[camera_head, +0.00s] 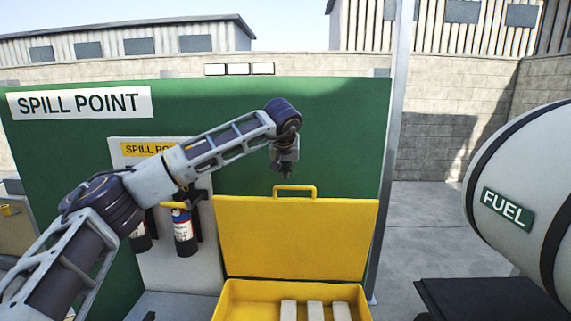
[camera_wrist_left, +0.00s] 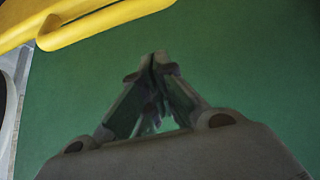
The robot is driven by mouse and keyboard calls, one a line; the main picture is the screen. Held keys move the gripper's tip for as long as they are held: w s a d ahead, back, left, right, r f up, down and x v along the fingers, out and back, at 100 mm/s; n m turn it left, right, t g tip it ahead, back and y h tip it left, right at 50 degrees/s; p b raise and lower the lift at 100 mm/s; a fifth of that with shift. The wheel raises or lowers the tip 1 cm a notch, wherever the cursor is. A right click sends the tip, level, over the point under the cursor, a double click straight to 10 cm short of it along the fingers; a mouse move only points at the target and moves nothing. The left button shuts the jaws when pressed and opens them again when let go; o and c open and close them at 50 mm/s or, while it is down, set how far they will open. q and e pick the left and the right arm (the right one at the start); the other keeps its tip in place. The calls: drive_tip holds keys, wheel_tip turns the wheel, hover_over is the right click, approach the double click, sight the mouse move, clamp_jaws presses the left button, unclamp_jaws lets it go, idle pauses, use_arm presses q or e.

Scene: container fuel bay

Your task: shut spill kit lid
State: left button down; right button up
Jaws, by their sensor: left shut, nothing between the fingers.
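The yellow spill kit stands open in the head view. Its lid (camera_head: 295,240) is raised upright at the back, with a yellow handle (camera_head: 295,188) on its top edge. The box (camera_head: 250,291) below holds several white items. My left gripper (camera_head: 286,174) is shut and empty, pointing down just above the handle; I cannot tell the exact gap in depth. In the left wrist view the shut fingers (camera_wrist_left: 153,65) show against green, with a yellow part (camera_wrist_left: 105,20) of the kit at the top left. My right gripper is not in view.
A green panel (camera_head: 340,130) marked SPILL POINT stands behind the kit. A fire extinguisher (camera_head: 184,232) hangs on a white board left of the lid. A white fuel tank (camera_head: 505,170) stands at the right.

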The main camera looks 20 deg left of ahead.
use_arm(q)
drive_tip(key=shift+s+d+f+p, duration=0.2)
drive_tip(key=shift+s+f, duration=0.05)
drive_tip(key=shift+s, duration=0.5)
drive_tip(key=shift+s+d+f+p, duration=0.15)
drive_tip(key=shift+s+f, duration=0.1)
drive_tip(key=shift+s, duration=0.5)
drive_tip(key=shift+s+f, duration=0.1)
